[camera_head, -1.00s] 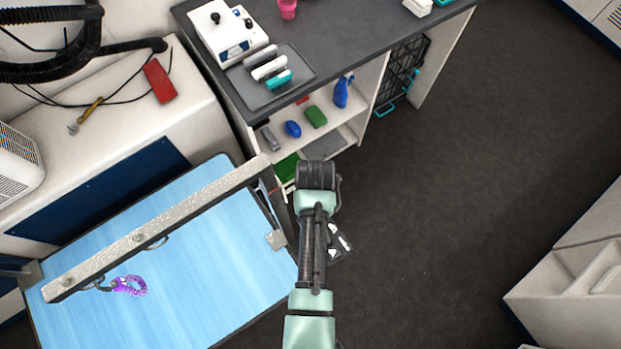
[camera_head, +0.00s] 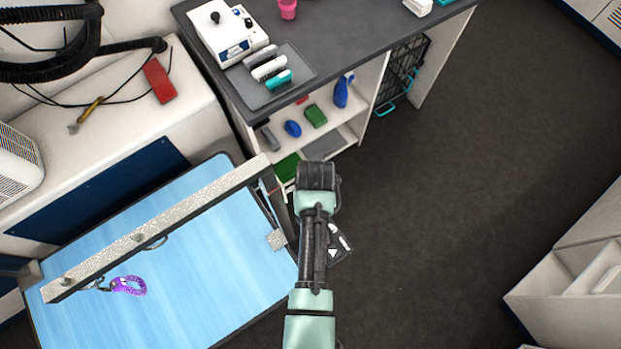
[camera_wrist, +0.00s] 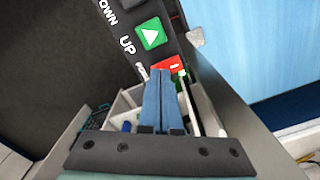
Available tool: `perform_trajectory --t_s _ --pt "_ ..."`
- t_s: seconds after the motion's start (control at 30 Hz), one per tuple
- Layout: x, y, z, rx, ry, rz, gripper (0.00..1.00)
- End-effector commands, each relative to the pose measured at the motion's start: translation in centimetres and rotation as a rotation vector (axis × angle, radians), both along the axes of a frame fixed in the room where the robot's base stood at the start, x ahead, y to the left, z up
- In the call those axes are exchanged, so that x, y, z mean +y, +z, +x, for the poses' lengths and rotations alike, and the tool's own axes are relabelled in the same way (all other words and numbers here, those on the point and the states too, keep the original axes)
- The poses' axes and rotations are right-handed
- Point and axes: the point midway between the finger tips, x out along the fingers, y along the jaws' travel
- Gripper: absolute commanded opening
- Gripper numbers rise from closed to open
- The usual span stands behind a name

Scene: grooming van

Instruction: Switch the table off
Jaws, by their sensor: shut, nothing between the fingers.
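The table (camera_head: 200,285) has a light blue top and stands at the lower left in the head view; its blue top also shows at the upper right in the wrist view (camera_wrist: 270,40). A dark control box (camera_head: 339,243) shows beside my arm. In the wrist view the box (camera_wrist: 128,8) carries a green UP button (camera_wrist: 151,34), part of the word DOWN, and a red switch (camera_wrist: 168,65) with a small green spot beside it. My gripper (camera_wrist: 161,82) is shut and empty, its blue fingertips right at the red switch. They partly hide it, and I cannot tell whether they touch.
A metal bar (camera_head: 150,232) spans above the table, with a purple loop (camera_head: 130,286) hanging from it. A dark-topped counter (camera_head: 340,40) with open shelves stands behind my arm. The dark floor (camera_head: 440,210) to the right is clear.

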Motion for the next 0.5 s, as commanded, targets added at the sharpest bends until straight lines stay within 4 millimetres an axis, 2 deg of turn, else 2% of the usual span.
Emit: perform_trajectory --t_s 0.1,0.5 --pt "0.0 1.4 0.0 0.0 0.0 0.0 0.0" --pt "0.0 4.6 0.0 -0.001 -0.001 0.0 0.0"
